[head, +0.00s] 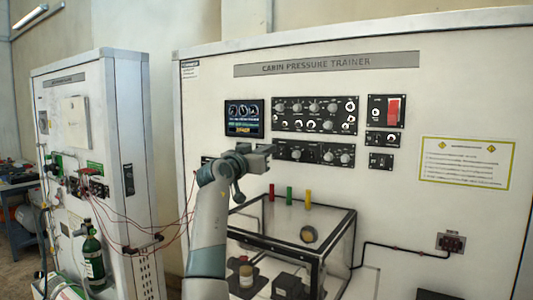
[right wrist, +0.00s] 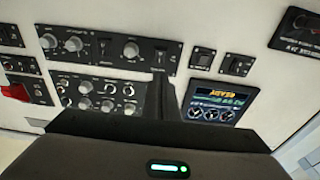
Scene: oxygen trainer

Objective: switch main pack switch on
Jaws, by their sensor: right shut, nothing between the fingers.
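The cabin pressure trainer (head: 398,220) is a white upright panel with black control modules. No label reading main pack switch is legible, so I cannot tell which control it is. The lower control panel (head: 318,153) has knobs and toggles and also shows, upside down, in the right wrist view (right wrist: 125,57). The upper control panel (head: 318,104) sits above it. My right gripper (head: 268,149) is shut and empty, in front of the left end of the lower panel, hiding part of it. Its fingers (right wrist: 162,85) show dark in the wrist view. Contact is unclear. My left gripper is out of view.
A lit display (head: 244,118) is left of the upper panel. A red guarded switch (head: 393,109) is at the right, above small modules (head: 382,139). A clear box (head: 285,222) with a dark frame juts out below. Another trainer (head: 125,100) with wires stands left.

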